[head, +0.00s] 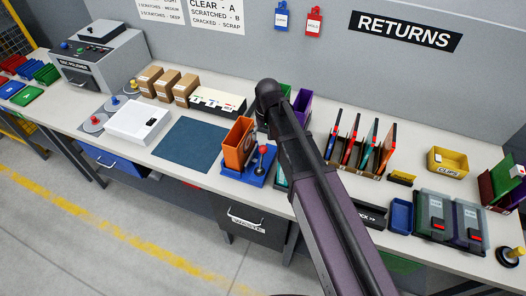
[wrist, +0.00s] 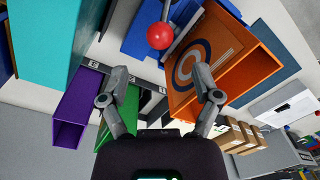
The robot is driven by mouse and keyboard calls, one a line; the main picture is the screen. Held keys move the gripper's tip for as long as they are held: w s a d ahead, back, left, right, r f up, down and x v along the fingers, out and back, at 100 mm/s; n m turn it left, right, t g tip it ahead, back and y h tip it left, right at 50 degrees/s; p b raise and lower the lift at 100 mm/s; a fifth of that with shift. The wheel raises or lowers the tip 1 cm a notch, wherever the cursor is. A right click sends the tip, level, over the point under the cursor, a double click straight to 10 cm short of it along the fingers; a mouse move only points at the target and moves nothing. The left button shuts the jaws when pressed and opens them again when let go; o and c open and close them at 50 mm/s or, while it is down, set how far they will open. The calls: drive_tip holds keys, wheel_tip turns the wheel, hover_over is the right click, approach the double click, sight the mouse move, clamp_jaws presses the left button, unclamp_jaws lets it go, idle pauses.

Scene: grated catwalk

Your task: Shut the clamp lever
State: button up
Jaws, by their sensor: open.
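The clamp lever (head: 262,150) has a red ball knob on a metal stem and stands upright on a blue fixture base (head: 236,173). An orange case (head: 238,143) stands on that base, beside the lever. In the wrist view the lever's red knob (wrist: 160,36) is at top centre, beyond my fingertips, and the orange case (wrist: 205,55) with a ring mark is to its right. My gripper (wrist: 160,76) is open and empty, with the knob apart from both fingers. In the head view my arm hides most of the gripper.
Green (wrist: 121,115) and purple (wrist: 80,108) bins stand close by on the left in the wrist view. A teal block (wrist: 45,40) is at upper left. A rack of upright cases (head: 360,150) stands right of my arm. The dark blue mat (head: 190,144) is clear.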

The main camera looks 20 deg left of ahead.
sight(263, 146)
drive_tip(key=shift+s+a+f+b, duration=0.1)
drive_tip(key=shift+f+b, duration=1.5)
drive_tip(key=shift+f, duration=0.15)
drive_tip(key=shift+a+f+b, duration=0.1)
drive_tip(key=shift+f+b, duration=1.5)
drive_tip(key=shift+f, duration=0.15)
drive_tip(key=shift+c, duration=0.2)
clamp_jaws()
